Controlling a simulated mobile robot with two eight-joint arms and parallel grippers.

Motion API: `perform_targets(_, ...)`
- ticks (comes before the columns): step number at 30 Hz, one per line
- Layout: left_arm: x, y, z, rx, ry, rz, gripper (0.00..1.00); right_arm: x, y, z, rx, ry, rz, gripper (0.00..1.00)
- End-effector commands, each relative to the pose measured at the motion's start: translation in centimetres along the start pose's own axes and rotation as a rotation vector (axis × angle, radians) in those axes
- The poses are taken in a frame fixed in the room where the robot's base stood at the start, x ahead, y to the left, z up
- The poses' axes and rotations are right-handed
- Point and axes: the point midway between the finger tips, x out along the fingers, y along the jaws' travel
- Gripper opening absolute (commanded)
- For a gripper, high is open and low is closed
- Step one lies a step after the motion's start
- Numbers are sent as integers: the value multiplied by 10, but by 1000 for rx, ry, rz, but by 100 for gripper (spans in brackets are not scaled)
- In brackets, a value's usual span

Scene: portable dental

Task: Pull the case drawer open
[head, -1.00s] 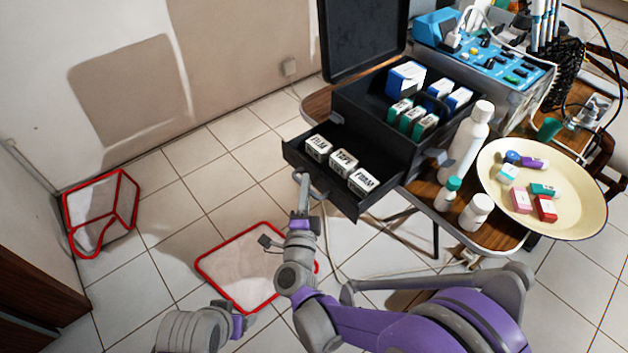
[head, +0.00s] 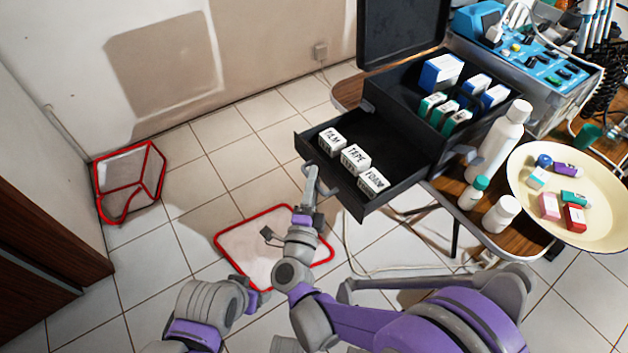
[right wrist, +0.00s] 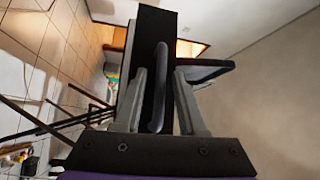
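The black case (head: 408,112) stands lid-up on the wooden table. Its drawer (head: 330,175) is pulled well out toward the left front, with the labelled boxes (head: 355,158) FILM, TAPE and FOAM in it. A bar handle (head: 328,180) is on the drawer front. My right gripper (head: 312,178) is at this handle. In the right wrist view, the handle (right wrist: 158,85) stands between the two fingers of the right gripper (right wrist: 160,95), which are apart, with a visible gap on the right side.
White bottles (head: 500,140) stand at the table's front edge, beside a cream tray (head: 590,238) of small coloured items. A blue device (head: 535,65) is behind.

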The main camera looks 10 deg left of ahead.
Motion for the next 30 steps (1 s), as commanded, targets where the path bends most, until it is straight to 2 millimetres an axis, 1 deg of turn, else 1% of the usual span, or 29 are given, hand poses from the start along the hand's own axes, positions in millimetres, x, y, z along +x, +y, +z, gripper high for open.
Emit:
perform_targets(8,0,0,0,0,0,0,72,0,0,0,0,0,0,45)
perform_targets(11,-1,0,0,0,0,0,72,-4,0,0,0,-1,-1,45)
perform_targets(14,-2,0,0,0,1,0,72,-17,-1,1,2,-2,-1,45)
perform_targets(21,-5,0,-1,0,1,0,72,-66,-1,1,2,-4,-1,45)
perform_targets(24,-6,0,-1,0,2,0,72,-84,-1,1,2,-3,-1,45)
perform_targets(27,-6,0,-1,0,2,0,72,-97,0,1,1,-2,-1,45)
perform_targets(30,-6,0,-1,0,2,0,72,-105,0,1,1,-2,0,45)
